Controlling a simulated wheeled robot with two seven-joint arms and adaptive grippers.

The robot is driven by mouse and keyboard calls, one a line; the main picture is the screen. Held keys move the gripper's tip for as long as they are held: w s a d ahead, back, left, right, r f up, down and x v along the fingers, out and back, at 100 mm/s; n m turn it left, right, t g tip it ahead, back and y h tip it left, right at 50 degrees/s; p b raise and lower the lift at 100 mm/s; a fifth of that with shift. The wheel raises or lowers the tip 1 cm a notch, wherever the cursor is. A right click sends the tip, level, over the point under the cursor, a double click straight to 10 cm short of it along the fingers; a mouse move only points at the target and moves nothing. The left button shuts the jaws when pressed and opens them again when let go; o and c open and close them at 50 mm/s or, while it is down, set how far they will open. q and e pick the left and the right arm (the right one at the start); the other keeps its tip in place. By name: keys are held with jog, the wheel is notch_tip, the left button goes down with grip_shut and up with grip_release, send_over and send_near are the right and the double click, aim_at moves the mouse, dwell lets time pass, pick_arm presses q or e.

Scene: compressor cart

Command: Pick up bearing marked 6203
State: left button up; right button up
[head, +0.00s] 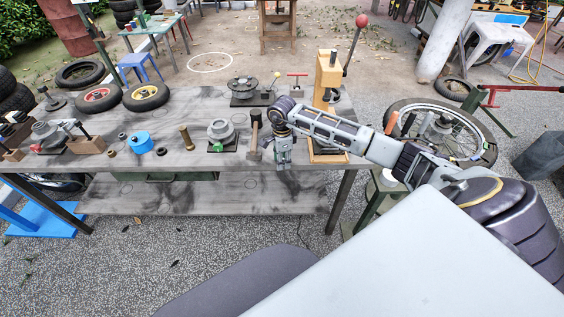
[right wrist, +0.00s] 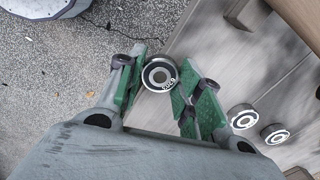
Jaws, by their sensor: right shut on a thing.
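My right gripper (head: 284,162) is low at the front edge of the workbench in the head view. In the right wrist view its green-padded fingers (right wrist: 160,88) are shut on a bearing (right wrist: 158,72). The bearing is a dark ring with a bright metal rim and small white marking that looks like 6203, though the print is small. It sits at the fingertips, by the bench edge. My left gripper is not in view.
The grey workbench (head: 85,182) also holds a hammer (head: 254,135), a blue round part (head: 141,142), a brass cylinder (head: 187,139) and a grey pulley-like part (head: 221,133). A spoked wheel (head: 470,125) is at the right.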

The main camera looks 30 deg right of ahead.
jog(key=shift+r, duration=0.1)
jog(key=shift+r, duration=4.95)
